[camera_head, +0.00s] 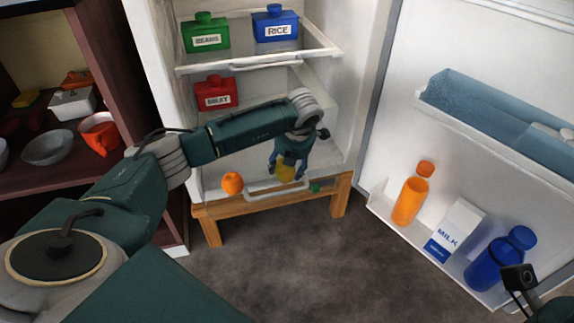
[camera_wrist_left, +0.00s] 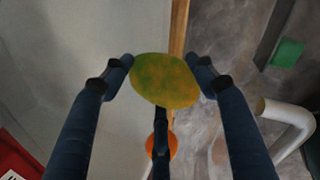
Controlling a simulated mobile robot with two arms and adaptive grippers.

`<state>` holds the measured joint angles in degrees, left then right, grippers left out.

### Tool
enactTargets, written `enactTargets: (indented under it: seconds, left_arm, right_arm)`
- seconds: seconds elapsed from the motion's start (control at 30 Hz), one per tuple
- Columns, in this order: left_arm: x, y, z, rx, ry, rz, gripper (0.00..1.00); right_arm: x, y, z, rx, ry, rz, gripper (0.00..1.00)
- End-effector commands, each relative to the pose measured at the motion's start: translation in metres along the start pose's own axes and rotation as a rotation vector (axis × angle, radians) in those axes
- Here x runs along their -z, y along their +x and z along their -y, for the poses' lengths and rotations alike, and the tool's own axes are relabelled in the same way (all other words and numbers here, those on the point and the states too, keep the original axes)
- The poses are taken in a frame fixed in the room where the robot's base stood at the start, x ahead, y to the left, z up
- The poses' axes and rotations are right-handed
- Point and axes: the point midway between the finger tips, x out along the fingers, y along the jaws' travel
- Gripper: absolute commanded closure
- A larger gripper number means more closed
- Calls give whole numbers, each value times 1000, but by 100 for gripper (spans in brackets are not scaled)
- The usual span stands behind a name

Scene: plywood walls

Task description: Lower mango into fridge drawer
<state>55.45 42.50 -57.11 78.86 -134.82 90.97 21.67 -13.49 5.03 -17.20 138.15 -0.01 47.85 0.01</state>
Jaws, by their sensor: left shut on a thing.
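The yellow-green mango (camera_head: 286,173) is between the fingers of my left gripper (camera_head: 289,164), which is shut on it. It hangs low at the front of the open fridge, above the white handle (camera_head: 276,190) of the bottom drawer. In the left wrist view, the mango (camera_wrist_left: 165,80) sits between the blue fingertips of the gripper (camera_wrist_left: 165,72). An orange (camera_head: 232,183) lies at the left of the fridge bottom; it also shows below the mango in the wrist view (camera_wrist_left: 161,148). The drawer's walls are hard to make out. My right gripper's fingers are out of view.
A fridge shelf (camera_head: 255,61) holds a green beans box (camera_head: 206,35) and a blue rice box (camera_head: 275,27). A red box (camera_head: 215,94) stands below. The open door at right holds an orange bottle (camera_head: 410,200), milk carton (camera_head: 455,229) and blue bottle (camera_head: 498,258).

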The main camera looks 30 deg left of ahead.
Motion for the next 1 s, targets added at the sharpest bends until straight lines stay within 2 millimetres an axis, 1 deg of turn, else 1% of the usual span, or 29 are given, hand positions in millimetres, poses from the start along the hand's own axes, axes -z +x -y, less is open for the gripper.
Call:
enactTargets:
  seconds: [0.3,0.33,0.37,0.4,0.43,0.67,0.77,0.87,1.0]
  left_arm:
    - [-1,-1,0,0,0,1,77]
    - [-1,-1,0,0,0,1,39]
    - [-1,-1,0,0,0,1,33]
    - [-1,-1,0,0,0,1,25]
    - [-1,-1,0,0,0,1,21]
    - [0,0,0,0,0,0,21]
    - [-1,-2,-1,0,0,1,21]
    - [-3,-12,-4,0,-1,3,21]
    - [-7,-37,-12,-1,-1,5,21]
  right_arm:
    - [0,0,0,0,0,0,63]
    - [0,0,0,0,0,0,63]
    - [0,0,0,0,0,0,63]
    - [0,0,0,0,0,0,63]
    - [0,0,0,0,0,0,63]
    - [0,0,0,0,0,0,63]
    - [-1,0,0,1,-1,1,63]
    - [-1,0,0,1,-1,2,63]
    - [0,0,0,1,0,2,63]
